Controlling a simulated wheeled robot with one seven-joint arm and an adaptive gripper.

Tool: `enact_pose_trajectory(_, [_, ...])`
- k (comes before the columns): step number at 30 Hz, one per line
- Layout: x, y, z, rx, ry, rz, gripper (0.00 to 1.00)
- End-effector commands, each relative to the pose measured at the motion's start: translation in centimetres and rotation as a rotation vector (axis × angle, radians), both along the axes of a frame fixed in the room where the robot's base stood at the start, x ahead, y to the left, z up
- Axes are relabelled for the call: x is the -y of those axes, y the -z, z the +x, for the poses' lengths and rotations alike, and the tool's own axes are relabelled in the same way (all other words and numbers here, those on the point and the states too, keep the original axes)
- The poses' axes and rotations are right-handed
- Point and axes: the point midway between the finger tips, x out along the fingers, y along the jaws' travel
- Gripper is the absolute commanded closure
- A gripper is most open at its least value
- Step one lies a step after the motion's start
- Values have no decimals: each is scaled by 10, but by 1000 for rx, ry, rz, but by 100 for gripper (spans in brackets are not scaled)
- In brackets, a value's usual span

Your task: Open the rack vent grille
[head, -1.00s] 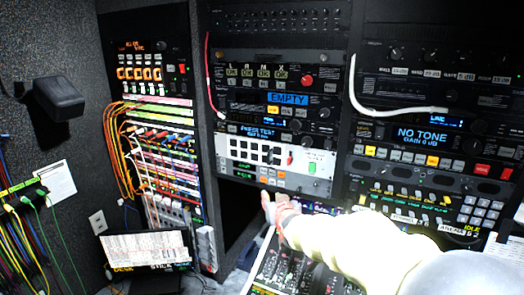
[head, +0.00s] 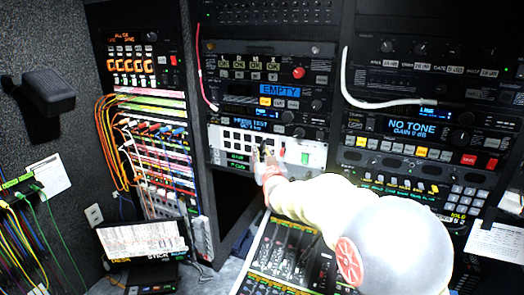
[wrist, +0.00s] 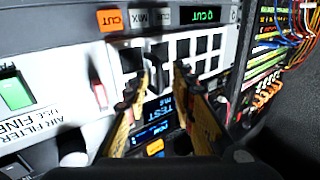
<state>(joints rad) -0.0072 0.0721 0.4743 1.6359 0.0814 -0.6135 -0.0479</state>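The rack vent grille (head: 229,148) is a white panel with rows of black square openings, low in the middle rack. In the wrist view the grille (wrist: 190,37) fills the upper middle, seen turned round. It looks about flush with the rack; I cannot tell if it is slightly ajar.
A white cable (head: 380,104) and a red cable (head: 201,75) hang on the racks. A mixer desk (head: 285,255) lies below my arm. A laptop (head: 143,240) stands lower left. Colourful patch cables (head: 112,140) fill the left rack.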

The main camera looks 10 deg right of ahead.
Motion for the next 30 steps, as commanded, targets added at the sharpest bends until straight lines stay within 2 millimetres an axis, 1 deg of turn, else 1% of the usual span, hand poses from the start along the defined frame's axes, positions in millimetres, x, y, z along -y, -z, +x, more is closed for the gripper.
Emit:
enact_pose_trajectory(3, [0, 0, 4, 0, 0, 0, 75])
enact_pose_trajectory(11, [0, 1, 4, 0, 0, 0, 75])
enact_pose_trajectory(24, [0, 0, 4, 0, 0, 0, 100])
enact_pose_trajectory(30, [0, 0, 4, 0, 0, 0, 100])
